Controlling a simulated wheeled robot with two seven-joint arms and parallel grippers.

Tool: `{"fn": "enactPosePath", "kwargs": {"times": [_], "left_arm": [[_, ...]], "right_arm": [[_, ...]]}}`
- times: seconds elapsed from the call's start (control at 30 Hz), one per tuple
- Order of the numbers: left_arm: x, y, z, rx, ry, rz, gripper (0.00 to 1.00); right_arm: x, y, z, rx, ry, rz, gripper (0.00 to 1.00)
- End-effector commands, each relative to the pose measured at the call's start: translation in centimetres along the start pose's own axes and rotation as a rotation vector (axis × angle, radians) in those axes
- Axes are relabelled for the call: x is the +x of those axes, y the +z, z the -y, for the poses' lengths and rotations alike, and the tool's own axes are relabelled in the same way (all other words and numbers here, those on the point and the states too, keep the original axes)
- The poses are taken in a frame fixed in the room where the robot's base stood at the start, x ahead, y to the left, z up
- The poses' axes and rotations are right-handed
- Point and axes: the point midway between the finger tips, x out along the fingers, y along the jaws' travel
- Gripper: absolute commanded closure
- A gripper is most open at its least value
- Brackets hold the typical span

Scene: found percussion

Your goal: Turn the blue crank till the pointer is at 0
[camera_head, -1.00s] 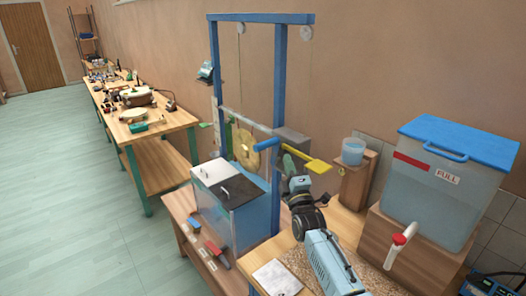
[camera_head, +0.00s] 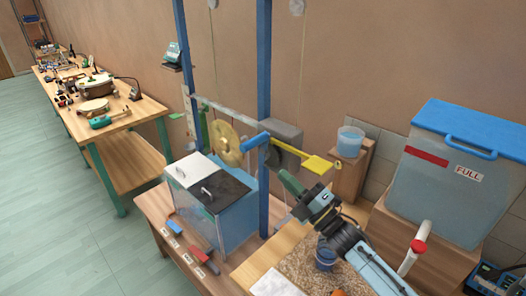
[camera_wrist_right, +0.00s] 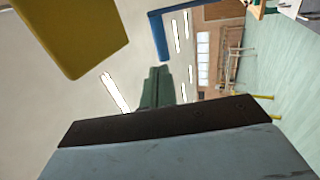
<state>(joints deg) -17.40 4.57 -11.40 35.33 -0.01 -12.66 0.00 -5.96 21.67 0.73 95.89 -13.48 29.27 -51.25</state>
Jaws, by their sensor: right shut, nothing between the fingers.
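The blue crank (camera_head: 255,142) sticks out beside the blue frame post in the head view; in the wrist view a blue bent bar (camera_wrist_right: 157,38) shows at the top. A brass disc (camera_head: 228,148) is behind it to the left. I cannot make out a pointer or a 0 mark. My right gripper (camera_head: 288,180) is shut and empty, below and right of the crank, apart from it. Its green fingers (camera_wrist_right: 157,87) also show in the wrist view. A yellow paddle (camera_head: 316,165) is just above and right of the fingers. My left gripper is not in view.
A lidded clear tank (camera_head: 227,220) stands left of the post. A water tank (camera_head: 440,195) with a red-and-white tap (camera_head: 412,255) stands right. A light blue container (camera_head: 350,141) sits on a wooden block.

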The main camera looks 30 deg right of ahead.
Motion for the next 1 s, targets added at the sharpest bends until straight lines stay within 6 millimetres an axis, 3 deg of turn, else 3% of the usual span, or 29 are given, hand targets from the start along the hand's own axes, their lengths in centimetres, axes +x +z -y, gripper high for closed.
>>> {"fn": "enactPosePath", "kwargs": {"times": [0.03, 0.2, 0.4, 1.0], "left_arm": [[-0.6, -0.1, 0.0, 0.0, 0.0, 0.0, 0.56], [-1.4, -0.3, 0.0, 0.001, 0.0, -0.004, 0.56], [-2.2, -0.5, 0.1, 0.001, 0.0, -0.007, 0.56], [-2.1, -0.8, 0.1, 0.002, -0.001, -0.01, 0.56]], "right_arm": [[1.4, 0.0, -0.3, 0.0, 0.003, 0.0, 1.0], [5.0, 0.0, -0.3, 0.001, 0.003, 0.001, 1.0], [7.8, 0.1, -0.1, 0.0, 0.0, 0.002, 1.0], [9.4, 0.0, 0.0, -0.001, 0.002, 0.001, 1.0]]}}
